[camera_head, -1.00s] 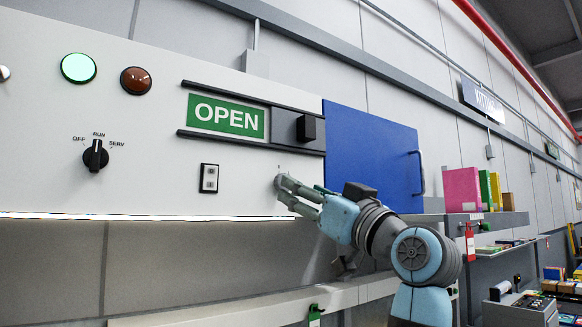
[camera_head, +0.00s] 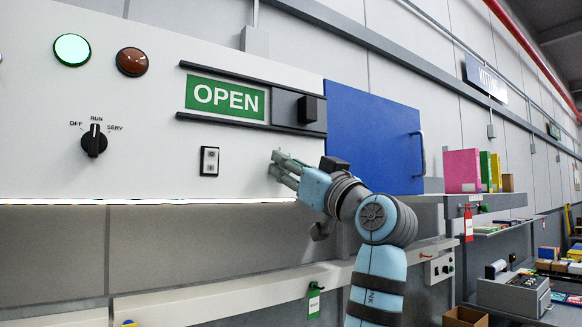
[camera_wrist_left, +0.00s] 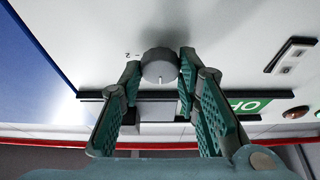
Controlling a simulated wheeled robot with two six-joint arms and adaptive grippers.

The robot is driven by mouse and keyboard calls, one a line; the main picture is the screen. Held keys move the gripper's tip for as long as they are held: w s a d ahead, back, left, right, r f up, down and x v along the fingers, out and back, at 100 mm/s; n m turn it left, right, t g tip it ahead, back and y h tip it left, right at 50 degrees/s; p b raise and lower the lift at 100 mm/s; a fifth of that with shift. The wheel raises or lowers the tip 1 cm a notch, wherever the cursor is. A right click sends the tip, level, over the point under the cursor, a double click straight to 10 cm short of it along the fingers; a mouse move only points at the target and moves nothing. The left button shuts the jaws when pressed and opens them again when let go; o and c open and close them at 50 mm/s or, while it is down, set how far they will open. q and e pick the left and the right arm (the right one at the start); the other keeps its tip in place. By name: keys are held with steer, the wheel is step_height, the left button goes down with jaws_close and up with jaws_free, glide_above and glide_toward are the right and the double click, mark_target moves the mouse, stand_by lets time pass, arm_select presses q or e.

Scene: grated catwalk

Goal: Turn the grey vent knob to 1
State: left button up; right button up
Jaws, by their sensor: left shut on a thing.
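The grey knob (camera_wrist_left: 160,66) is round and sits on the white panel, with a short white mark on its rim at the lower side in the left wrist view. Small dark printing, with a 2 legible, is beside it on the left. My left gripper (camera_wrist_left: 157,75) has its fingers on both sides of the knob and is shut on it. In the head view my left gripper (camera_head: 282,171) is at the panel, below the OPEN sign, and hides the knob. My right gripper is in neither view.
The green OPEN sign (camera_head: 226,98) with its dark slider (camera_head: 298,110) is just above my gripper. A blue door (camera_head: 375,140) stands to the right.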

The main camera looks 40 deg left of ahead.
arm_select(q)
steer(key=shift+m, duration=0.4)
steer(key=shift+s+a+m+t+h+b, duration=0.1)
steer(key=shift+m+t+h+b, duration=0.45)
steer(key=shift+m, duration=1.4)
steer(key=shift+d+m+t+h+b, duration=0.15)
steer(key=shift+m+t+h, duration=0.75)
steer(key=shift+m, duration=1)
steer(key=shift+s+a+m+t+h+b, duration=0.15)
steer(key=shift+m+t+h+b, duration=0.25)
steer(key=shift+m+t, duration=1.1)
steer(key=shift+w+m+g, duration=0.1)
steer(key=shift+m+g, duration=0.35)
steer(key=shift+m, duration=0.1)
steer(key=o, duration=1.2)
steer(key=shift+c, duration=0.2)
steer(key=v, duration=1.1)
steer(key=shift+s+d, duration=0.25)
steer(key=shift+d, duration=0.05)
